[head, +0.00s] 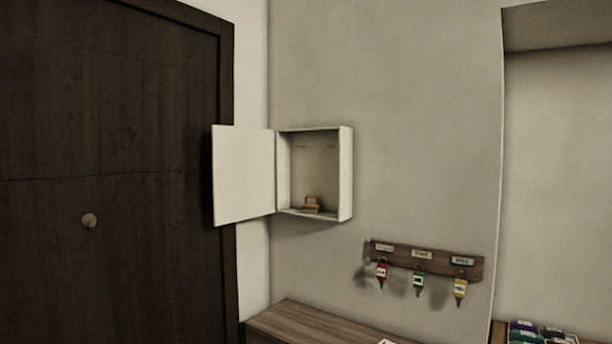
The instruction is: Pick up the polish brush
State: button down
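No object in the head view is clear enough to name as the polish brush. A small orange-brown object (312,204) sits on the floor of the open white wall cabinet (347,175); it is too small to tell what it is. A tray with several small dark purple, green and grey items (525,328) shows at the bottom right, cut off by the frame edge. My gripper is not in view.
The cabinet door (244,175) stands open to the left, near the dark wooden door (110,230). A key rack (400,252) with red, green and yellow tagged keys hangs on the wall. A wooden top (310,325) lies below, mostly bare where visible.

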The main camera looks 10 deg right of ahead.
aim_at(309, 208)
jog(key=i, duration=0.9)
jog(key=z, duration=0.05)
